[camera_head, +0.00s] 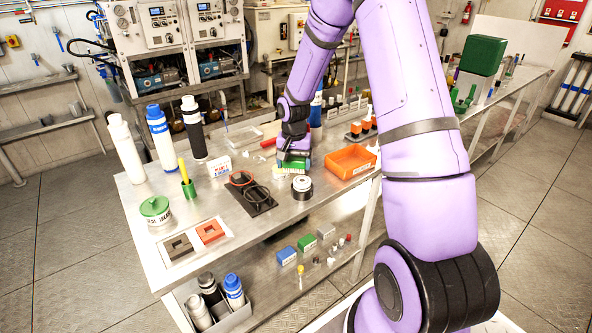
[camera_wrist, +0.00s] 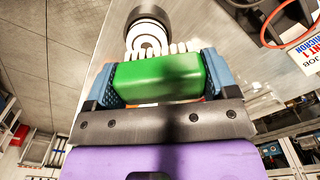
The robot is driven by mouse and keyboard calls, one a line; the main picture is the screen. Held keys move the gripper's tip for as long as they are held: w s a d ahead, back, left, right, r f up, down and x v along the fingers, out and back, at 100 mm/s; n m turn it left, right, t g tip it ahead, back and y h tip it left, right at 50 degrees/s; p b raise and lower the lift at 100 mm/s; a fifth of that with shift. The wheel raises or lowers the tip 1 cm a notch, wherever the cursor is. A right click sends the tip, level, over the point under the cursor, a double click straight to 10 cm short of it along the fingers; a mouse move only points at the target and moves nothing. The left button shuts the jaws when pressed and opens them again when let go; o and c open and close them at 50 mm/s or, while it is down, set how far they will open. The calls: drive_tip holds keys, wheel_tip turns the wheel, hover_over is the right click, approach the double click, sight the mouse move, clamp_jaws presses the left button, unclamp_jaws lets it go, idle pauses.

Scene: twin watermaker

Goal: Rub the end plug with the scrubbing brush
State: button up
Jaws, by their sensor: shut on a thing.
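The end plug (camera_head: 302,186) is a round piece with a white top and a dark lower band, standing on the bench near its front edge. It also shows in the wrist view (camera_wrist: 148,28) as white rings just beyond the brush. My gripper (camera_head: 293,162) is shut on the scrubbing brush, with blue fingers on either side of its green block (camera_wrist: 160,77). The brush's pale bristles (camera_wrist: 180,48) show at its far edge, close to the plug. In the head view the brush (camera_head: 291,168) is low over the bench, just behind the plug. I cannot tell whether the bristles touch it.
An orange tray (camera_head: 351,162) stands right of the plug. A black plate with rings (camera_head: 257,200) lies to its left. A small sign (camera_head: 219,165) and tall bottles (camera_head: 163,138) stand further left. Small blocks sit on the lower shelf (camera_head: 325,231).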

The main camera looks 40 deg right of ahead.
drive_tip(key=shift+r, duration=1.45)
